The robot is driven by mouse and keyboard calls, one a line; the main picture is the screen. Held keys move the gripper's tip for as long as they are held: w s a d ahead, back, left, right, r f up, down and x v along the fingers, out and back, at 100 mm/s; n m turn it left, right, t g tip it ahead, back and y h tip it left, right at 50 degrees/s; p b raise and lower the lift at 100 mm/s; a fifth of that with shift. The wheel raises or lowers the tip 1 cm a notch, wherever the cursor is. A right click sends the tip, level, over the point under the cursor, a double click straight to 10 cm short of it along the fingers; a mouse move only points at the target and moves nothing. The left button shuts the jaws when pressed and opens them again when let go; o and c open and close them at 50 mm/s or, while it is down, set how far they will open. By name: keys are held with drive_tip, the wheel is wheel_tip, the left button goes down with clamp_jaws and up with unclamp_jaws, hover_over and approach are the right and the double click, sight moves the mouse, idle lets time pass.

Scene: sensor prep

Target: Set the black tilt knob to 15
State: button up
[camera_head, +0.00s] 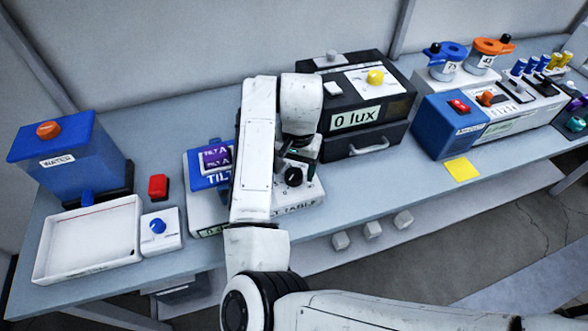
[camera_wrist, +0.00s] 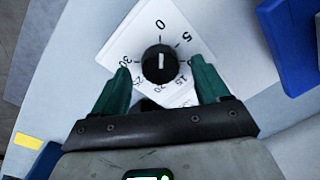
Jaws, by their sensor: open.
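The black tilt knob (camera_wrist: 160,64) is centred in the wrist view on a white dial plate (camera_wrist: 127,41) with numbers from 0 to 30. Its white pointer line is upright in the picture, towards the 0 mark. My gripper (camera_wrist: 159,72) is open, with one green finger on each side of the knob and a gap to both. I cannot tell how far the fingertips are above the plate. In the head view the knob (camera_head: 293,176) shows below my gripper (camera_head: 297,160); my arm hides part of the tilt table (camera_head: 205,204).
A black lux box (camera_head: 366,147) stands right of the tilt unit. At left are a red button (camera_head: 158,186), a blue-knobbed box (camera_head: 172,240), a white tray (camera_head: 47,262) and a blue water box (camera_head: 68,165). A blue instrument (camera_head: 443,125) is further right.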

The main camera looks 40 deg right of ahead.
drive_tip(key=shift+f, duration=0.9)
drive_tip(key=c, duration=1)
